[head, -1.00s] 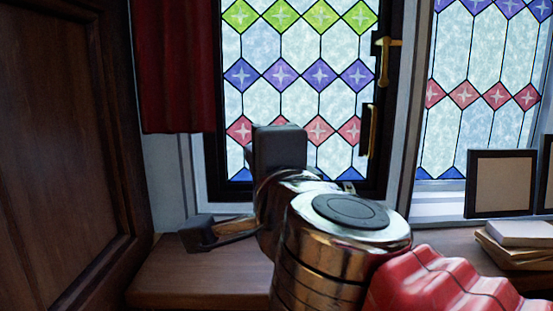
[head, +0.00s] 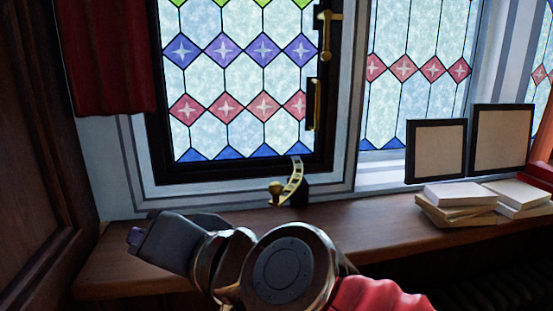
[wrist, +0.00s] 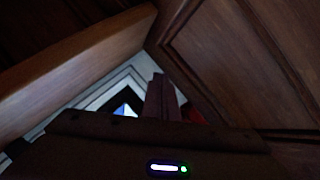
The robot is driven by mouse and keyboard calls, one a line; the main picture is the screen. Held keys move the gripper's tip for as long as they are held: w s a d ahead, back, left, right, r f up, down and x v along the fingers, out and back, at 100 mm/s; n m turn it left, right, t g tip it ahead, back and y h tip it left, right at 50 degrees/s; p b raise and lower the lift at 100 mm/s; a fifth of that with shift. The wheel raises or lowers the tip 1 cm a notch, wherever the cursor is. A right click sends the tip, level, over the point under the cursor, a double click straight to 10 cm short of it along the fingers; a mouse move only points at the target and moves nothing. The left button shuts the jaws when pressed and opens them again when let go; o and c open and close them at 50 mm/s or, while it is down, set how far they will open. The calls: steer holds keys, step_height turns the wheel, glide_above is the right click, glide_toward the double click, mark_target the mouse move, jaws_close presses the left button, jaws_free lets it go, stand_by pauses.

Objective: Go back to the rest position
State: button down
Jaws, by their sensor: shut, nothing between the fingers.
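My gripper (wrist: 160,85) shows in the wrist view as narrow dark fingers close together, with nothing visible between them. Its dark body with a small lit strip fills the bottom of that view. In the head view my arm is bent low in front of the wooden sill, its dark grey end part pointing left; the fingertips cannot be made out there. The arm's end is apart from the stained-glass window (head: 240,75).
A brass window stay (head: 293,183) stands at the window's foot. Brass handles are on the frame's right side. Books (head: 458,205) and two dark frames (head: 436,150) stand on the sill (head: 370,225) at right. A red curtain (head: 108,60) and dark wood panelling (head: 30,150) are at left.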

steer(key=d+f+n+g+h, duration=0.2)
steer(key=d+f+h, duration=0.5)
steer(key=d+f, duration=0.9)
steer(key=s+d+f+m+h, duration=0.1)
steer(key=d+f+h, duration=0.1)
steer(key=d, duration=0.6)
steer(key=s+d+f+m+g+h, duration=0.1)
steer(key=d+f+h, duration=0.2)
steer(key=d, duration=0.6)
step_height(320, 180, down, 2)
steer(key=shift+s+d+f+m, duration=0.2)
steer(key=shift+s+m, duration=0.1)
steer(key=shift+m, duration=0.1)
steer(key=shift+s+a, duration=0.1)
